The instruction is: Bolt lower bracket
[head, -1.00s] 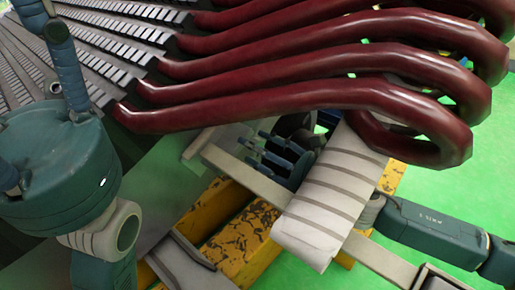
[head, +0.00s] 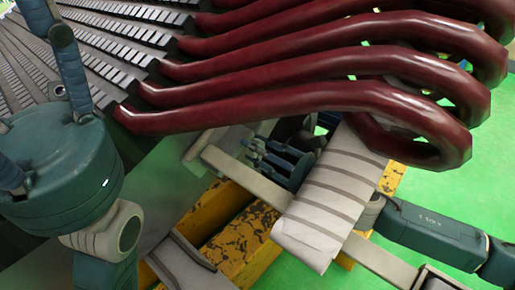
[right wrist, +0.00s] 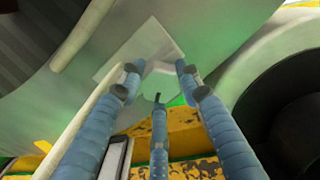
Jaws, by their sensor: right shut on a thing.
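My right gripper (head: 270,155), dark blue, is below the red coils in the head view, partly hidden by the pale banded bar. In the right wrist view its blue fingers (right wrist: 158,85) come near a pale square plate (right wrist: 145,48) under the grey frame. A small dark piece (right wrist: 158,97) shows at the middle fingertip, too small to identify. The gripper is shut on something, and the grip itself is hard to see. I cannot tell which part is the lower bracket. My left gripper (head: 50,165) is a teal body with blue fingers at the left; its fingertips are not clear.
Red coils (head: 290,105) overhang the right gripper from the slotted grey core (head: 110,40). The pale banded bar (head: 330,195) stands close in front of it. Worn yellow beams (head: 240,235) lie below. Green floor (head: 450,185) shows at the right.

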